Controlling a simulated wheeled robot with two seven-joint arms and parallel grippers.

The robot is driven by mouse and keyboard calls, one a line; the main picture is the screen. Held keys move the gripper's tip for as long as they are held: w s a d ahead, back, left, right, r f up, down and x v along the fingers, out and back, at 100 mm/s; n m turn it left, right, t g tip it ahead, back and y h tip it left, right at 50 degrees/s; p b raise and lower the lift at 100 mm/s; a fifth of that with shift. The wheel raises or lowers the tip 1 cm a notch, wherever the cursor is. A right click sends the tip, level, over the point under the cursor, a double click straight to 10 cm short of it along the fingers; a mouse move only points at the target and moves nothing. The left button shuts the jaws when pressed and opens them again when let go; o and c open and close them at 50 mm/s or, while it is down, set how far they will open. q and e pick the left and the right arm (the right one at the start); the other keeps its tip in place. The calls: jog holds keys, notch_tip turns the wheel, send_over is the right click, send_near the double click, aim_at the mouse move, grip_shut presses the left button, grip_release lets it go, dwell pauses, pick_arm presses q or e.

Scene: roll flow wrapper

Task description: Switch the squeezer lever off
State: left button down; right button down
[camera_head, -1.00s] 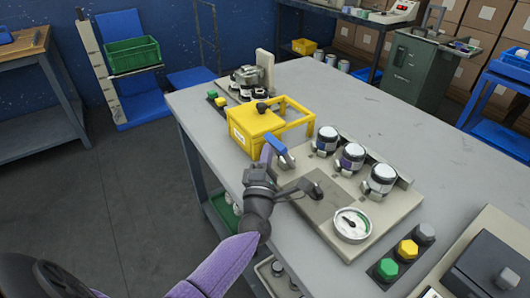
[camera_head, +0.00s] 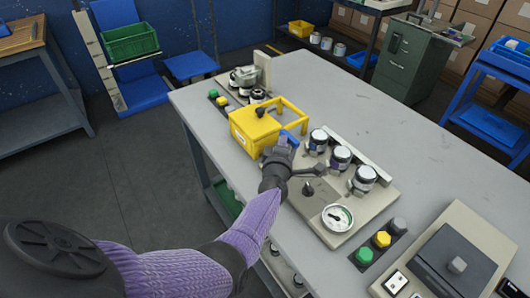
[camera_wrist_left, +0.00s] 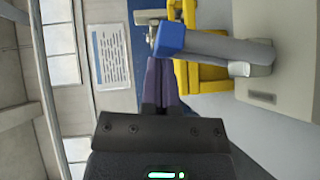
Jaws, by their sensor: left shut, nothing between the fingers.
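The squeezer lever has a blue grip and a grey metal arm. In the left wrist view the lever (camera_wrist_left: 215,46) runs from its mount on the beige machine panel (camera_wrist_left: 288,85) to the blue tip at left. My left gripper (camera_wrist_left: 160,64) has its fingers shut and empty, just below the blue tip; I cannot tell whether they touch it. In the head view my left gripper (camera_head: 281,147) is at the lever, by the yellow box, and hides most of it; only part of the blue grip (camera_head: 290,137) shows. My right gripper is out of view.
A yellow open-framed box (camera_head: 254,127) stands close to the gripper. The beige panel carries three black-and-white knobs (camera_head: 341,157), a dial gauge (camera_head: 337,217) and a black knob (camera_head: 308,187). Coloured buttons (camera_head: 381,239) sit in front. The far table top (camera_head: 400,130) is clear.

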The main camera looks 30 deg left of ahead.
pick_arm(q)
jog(key=shift+w+d, duration=0.25)
jog(key=shift+w, duration=0.45)
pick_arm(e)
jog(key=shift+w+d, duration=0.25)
pick_arm(q)
jog(key=shift+r, duration=0.1)
